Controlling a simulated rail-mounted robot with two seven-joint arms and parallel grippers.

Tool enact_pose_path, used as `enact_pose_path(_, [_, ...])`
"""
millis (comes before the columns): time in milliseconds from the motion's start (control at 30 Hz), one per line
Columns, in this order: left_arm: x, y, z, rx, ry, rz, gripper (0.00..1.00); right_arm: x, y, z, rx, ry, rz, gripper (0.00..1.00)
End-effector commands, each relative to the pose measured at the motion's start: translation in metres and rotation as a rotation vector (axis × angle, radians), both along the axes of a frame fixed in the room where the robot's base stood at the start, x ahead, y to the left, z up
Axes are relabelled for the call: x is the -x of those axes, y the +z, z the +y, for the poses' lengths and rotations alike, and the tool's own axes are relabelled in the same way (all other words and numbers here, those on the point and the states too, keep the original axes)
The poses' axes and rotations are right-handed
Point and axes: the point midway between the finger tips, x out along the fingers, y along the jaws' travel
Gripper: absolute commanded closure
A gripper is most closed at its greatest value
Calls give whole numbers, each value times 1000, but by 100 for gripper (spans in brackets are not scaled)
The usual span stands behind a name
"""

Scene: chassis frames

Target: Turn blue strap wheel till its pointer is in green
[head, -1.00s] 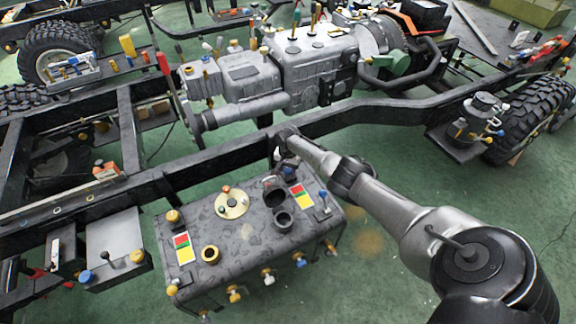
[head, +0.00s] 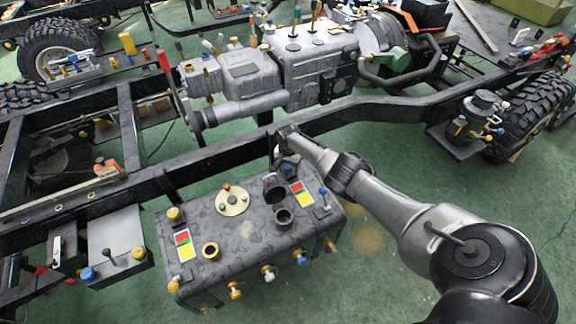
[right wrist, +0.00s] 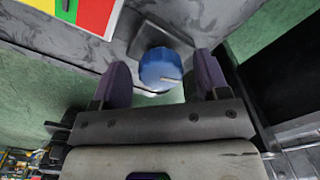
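The blue strap wheel (right wrist: 160,68) shows in the right wrist view, beside the corner of the grey tank (head: 235,240). It has a short pale pointer-like bar on its near face. My right gripper's purple fingers (right wrist: 160,80) are spread to either side of the wheel, with a gap visible on both sides. Near it is a colour plate (right wrist: 95,14) with yellow, green and red bands and a small dark mark on the green. The plate also shows in the head view (head: 302,193). There, my right wrist hangs over the tank's far edge and the wheel is hard to make out.
The black chassis rail (head: 215,170) runs just behind the tank. A second colour plate (head: 184,246), a round cream disc (head: 232,200) and dark filler necks (head: 283,216) sit on the tank top. Several knobs line its front. Green floor lies open to the right.

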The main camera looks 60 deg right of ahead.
Motion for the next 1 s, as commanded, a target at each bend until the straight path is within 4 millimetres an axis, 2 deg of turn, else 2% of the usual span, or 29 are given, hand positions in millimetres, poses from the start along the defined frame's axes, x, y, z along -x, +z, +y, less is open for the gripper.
enact_pose_path(233, [0, 1, -3, 10, 6, -1, 100, 0, 1, 0, 0, 0, 0, 31])
enact_pose_path(367, [0, 9, -4, 12, 9, 0, 100, 0, 11, 0, 0, 0, -1, 31])
enact_pose_path(467, [0, 20, -3, 12, 8, 0, 100, 0, 26, 0, 0, 0, -2, 31])
enact_pose_path(700, [0, 50, -2, 8, 5, -1, 100, 0, 74, 0, 1, 1, -1, 31])
enact_pose_path(1000, [0, 70, 0, -1, -2, -1, 100, 0, 120, 0, 1, 1, -1, 31])
